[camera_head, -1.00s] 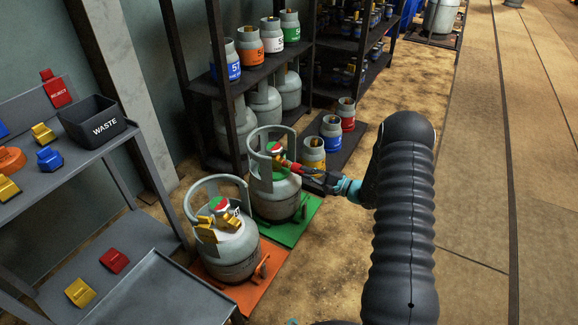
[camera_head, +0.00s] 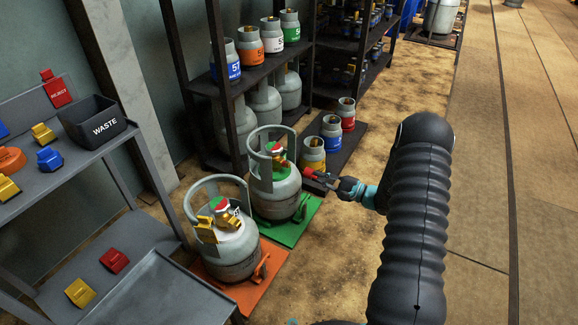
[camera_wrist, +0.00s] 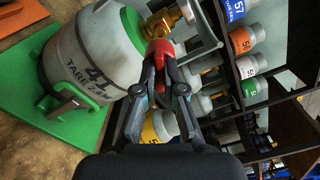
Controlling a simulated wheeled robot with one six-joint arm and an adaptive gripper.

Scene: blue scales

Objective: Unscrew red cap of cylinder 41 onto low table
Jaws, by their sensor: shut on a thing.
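My gripper (camera_head: 330,181) is shut on a red cap (camera_head: 309,173), which also shows between the fingertips in the wrist view (camera_wrist: 163,75). Cylinder 41 (camera_head: 273,197) stands upright on a green mat (camera_head: 295,234); its number 41 shows on its side in the wrist view (camera_wrist: 85,75). Its brass valve (camera_wrist: 168,18) shows at the top of the wrist view. In the head view a gap separates the held cap from the valve, and my gripper is to the right of the cylinder. A low grey table (camera_head: 160,295) is at the lower left.
A second cylinder (camera_head: 230,248) stands on an orange mat in front of cylinder 41. Red (camera_head: 114,260) and yellow (camera_head: 80,292) pieces lie on the lower left shelf. A black WASTE bin (camera_head: 97,122) stands above. Small cylinders stand behind; floor to the right is clear.

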